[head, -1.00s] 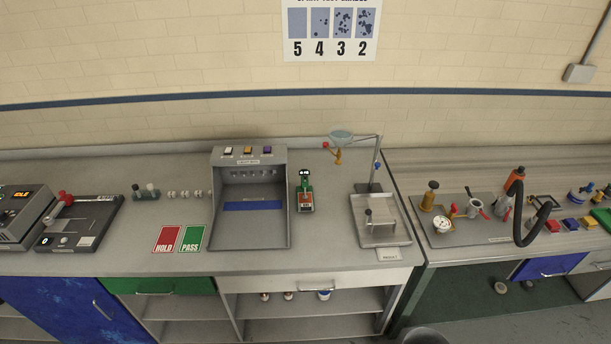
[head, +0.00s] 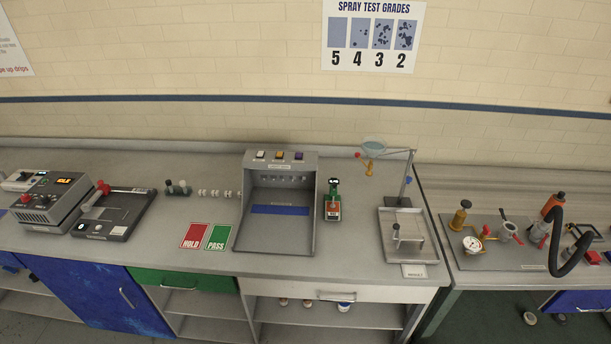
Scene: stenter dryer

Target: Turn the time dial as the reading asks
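A grey boxy unit (head: 50,212), likely the stenter dryer, stands at the left end of the bench. Its small display (head: 64,181) glows orange and seems to read IDLE. Small knobs or buttons, one of them red (head: 26,199), sit on its sloping face. They are too small to tell which is the time dial or where it points. Beside it on the right is a dark flat device (head: 118,215) with a red-knobbed lever. Neither of my grippers is in view.
A grey booth (head: 278,240) stands mid-bench, with red HOLD (head: 195,236) and green PASS (head: 219,237) cards to its left. Bare bench lies in front of the cards.

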